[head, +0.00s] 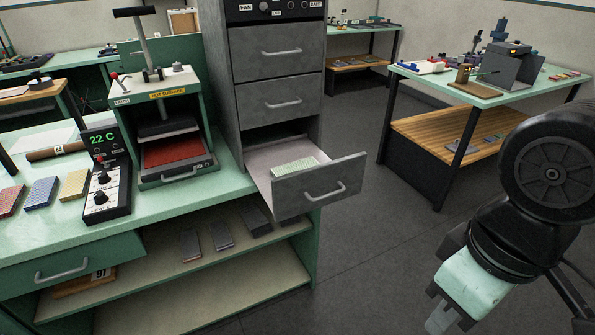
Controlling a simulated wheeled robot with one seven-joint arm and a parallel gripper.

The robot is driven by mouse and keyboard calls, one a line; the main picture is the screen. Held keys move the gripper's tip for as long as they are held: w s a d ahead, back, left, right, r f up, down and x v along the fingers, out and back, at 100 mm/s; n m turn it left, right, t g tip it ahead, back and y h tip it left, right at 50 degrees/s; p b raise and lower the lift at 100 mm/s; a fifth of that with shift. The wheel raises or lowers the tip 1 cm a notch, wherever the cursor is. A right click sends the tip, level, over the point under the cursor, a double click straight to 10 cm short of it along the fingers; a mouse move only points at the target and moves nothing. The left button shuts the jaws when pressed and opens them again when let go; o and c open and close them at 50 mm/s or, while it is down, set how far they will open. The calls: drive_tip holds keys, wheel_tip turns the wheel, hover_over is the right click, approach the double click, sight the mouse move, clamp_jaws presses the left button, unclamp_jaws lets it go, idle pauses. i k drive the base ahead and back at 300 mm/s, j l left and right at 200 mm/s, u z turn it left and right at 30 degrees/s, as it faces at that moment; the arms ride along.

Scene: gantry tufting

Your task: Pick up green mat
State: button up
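A light green mat (295,169) with a fine pattern lies flat inside the open bottom drawer (318,192) of the grey cabinet. The drawer is pulled out toward the lower right. My gripper (440,322) is at the lower right, well apart from the drawer and the mat. Its fingertips run near the bottom edge, so its opening is not clear. I see nothing held in it.
The grey cabinet (277,55) has closed drawers above the open one. A heat press (175,120) marked hot surface stands left of it on the green bench (150,205). Open floor (375,255) lies between the drawer and my arm. Another table (490,95) stands behind right.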

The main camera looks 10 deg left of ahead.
sight(299, 165)
drive_tip(key=i+l+u, duration=0.1)
drive_tip(key=u, duration=0.8)
drive_tip(key=i+l+u, duration=0.4)
drive_tip(key=l, duration=0.2)
drive_tip(key=l+u, duration=0.2)
drive_tip(key=i+l+u, duration=0.2)
drive_tip(key=l, duration=1.2)
drive_tip(key=i+u, duration=0.05)
drive_tip(key=i, duration=0.05)
